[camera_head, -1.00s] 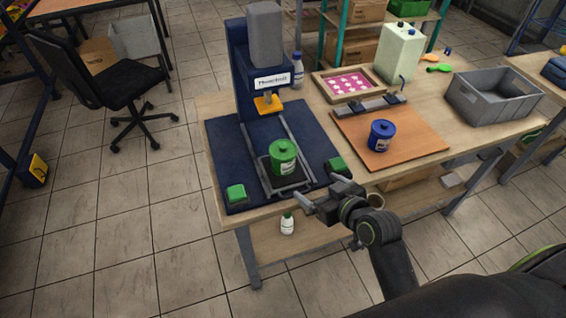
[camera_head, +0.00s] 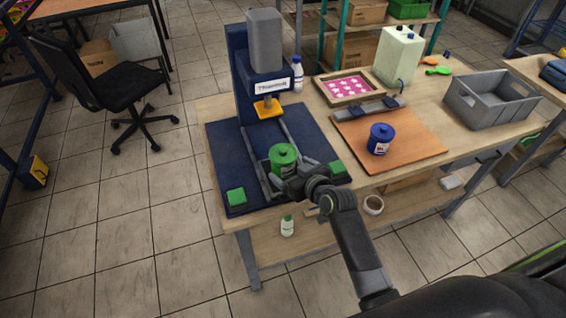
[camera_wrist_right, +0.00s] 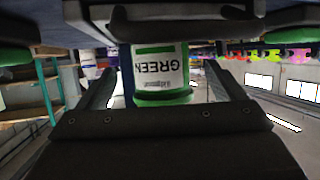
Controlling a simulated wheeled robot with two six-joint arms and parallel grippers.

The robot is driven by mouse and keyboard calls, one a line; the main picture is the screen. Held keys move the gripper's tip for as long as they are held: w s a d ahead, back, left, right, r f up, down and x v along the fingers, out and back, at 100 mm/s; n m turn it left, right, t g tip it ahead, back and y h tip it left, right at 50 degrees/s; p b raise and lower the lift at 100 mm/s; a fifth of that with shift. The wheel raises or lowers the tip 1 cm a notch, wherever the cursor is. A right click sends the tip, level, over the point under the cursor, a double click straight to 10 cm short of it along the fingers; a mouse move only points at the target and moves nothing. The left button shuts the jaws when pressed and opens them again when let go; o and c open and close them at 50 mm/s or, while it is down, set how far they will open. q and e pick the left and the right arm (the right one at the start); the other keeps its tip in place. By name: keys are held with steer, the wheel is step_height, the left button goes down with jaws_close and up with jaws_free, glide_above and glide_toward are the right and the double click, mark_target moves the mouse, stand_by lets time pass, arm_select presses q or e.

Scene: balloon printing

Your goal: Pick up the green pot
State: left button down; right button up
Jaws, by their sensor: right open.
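The green pot (camera_head: 283,157) stands upright on the sliding carriage of the blue printing press (camera_head: 238,85). In the right wrist view the pot (camera_wrist_right: 160,72) appears upside down, its white label reading GREEN. My right gripper (camera_head: 284,178) is at the near side of the pot, with its fingers apart. In the wrist view the pot shows between the two fingers (camera_wrist_right: 160,88), with gaps at both sides. The pot's lower part is hidden by the gripper in the head view. My left gripper is not in view.
Green buttons (camera_head: 237,196) flank the carriage on the dark blue base. A blue pot (camera_head: 380,138) stands on an orange-brown board (camera_head: 418,140) to the right. A grey crate (camera_head: 492,98) is at the table's right end. A white bottle (camera_head: 287,226) stands on the lower shelf.

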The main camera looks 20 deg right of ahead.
steer(key=shift+f+p+x, duration=0.15)
steer(key=shift+p+x, duration=0.05)
steer(key=shift+x, duration=1.15)
steer(key=shift+f+p+x, duration=0.1)
steer(key=shift+p+x, duration=0.05)
steer(key=shift+x, duration=1.2)
steer(key=shift+s, duration=0.1)
steer(key=c, duration=1.2)
steer(key=shift+r, duration=0.1)
steer(key=shift+c, duration=0.5)
